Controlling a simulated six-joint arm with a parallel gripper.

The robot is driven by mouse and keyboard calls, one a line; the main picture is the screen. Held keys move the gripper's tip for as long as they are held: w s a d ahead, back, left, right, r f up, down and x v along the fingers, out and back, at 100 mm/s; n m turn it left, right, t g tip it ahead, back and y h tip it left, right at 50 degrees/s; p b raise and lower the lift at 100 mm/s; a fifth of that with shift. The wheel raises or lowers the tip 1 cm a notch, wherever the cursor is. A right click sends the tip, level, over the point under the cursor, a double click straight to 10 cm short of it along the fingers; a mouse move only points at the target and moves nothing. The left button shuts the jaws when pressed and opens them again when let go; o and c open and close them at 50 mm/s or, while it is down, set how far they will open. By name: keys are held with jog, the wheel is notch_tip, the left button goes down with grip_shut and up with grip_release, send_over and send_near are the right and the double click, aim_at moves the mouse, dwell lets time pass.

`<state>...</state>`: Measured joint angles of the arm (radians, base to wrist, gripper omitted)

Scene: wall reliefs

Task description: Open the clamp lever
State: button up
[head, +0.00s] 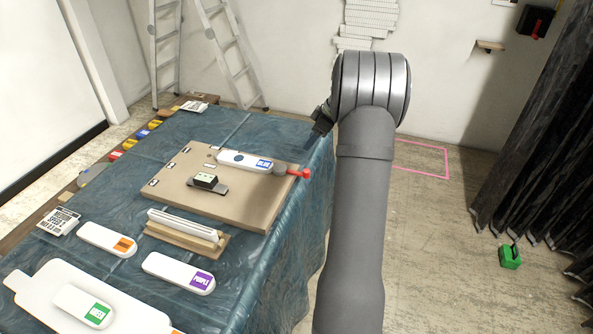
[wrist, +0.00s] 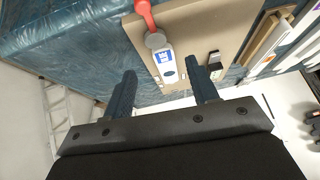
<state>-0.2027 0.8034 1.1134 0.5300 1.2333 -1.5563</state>
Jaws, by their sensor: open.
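The clamp lever (head: 300,173) is a red handle with a round knob, joined to a grey round pivot (head: 280,169) at the right edge of a tan board (head: 225,210). A white bar with a blue label (head: 245,161) lies on the board beside the pivot. In the wrist view the red lever (wrist: 145,12) is at the top, with the grey pivot (wrist: 156,41) just below it. My gripper (wrist: 160,68) is open and empty. Its dark fingers are apart, with the labelled bar showing between and beyond them. In the head view my arm mostly hides the gripper.
A small dark block (head: 205,181) on a plate and a white rail (head: 186,224) on a wooden base are near the bar. White pieces labelled orange (head: 107,239) and purple (head: 178,273) lie on the blue-sheeted table (head: 262,128). A ladder (head: 231,50) stands behind.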

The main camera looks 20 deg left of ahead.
jog(key=d+f+y, duration=0.1)
jog(key=d+f, duration=0.1)
jog(key=d, duration=0.1)
jog(key=d+f+y, duration=0.2)
jog(key=s+d+f+y, duration=0.1)
jog(key=d+f, duration=0.1)
jog(key=d, duration=0.1)
jog(key=shift+s+d+f+m+y, duration=0.1)
jog(key=shift+d+f+m+y, duration=0.15)
jog(key=shift+d+m+y, duration=0.05)
jog(key=shift+c, duration=0.3)
jog(key=m+t+y, duration=0.1)
jog(key=t+y, duration=0.1)
jog(key=y, duration=0.1)
send_near(307, 170)
jog(key=x, duration=1)
jog(key=shift+f, duration=0.3)
grip_shut()
